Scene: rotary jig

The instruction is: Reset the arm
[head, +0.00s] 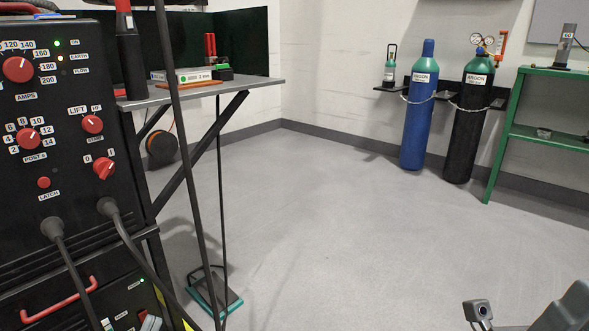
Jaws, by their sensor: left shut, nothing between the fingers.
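A black welding machine (60,130) with red knobs and cables fills the left side. Behind it stands a metal bench (255,84). A pedal (215,290) lies on the floor. Blue (419,120) and black (468,130) cylinders and a green shelf (550,135) stand right. The middle floor is clear.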

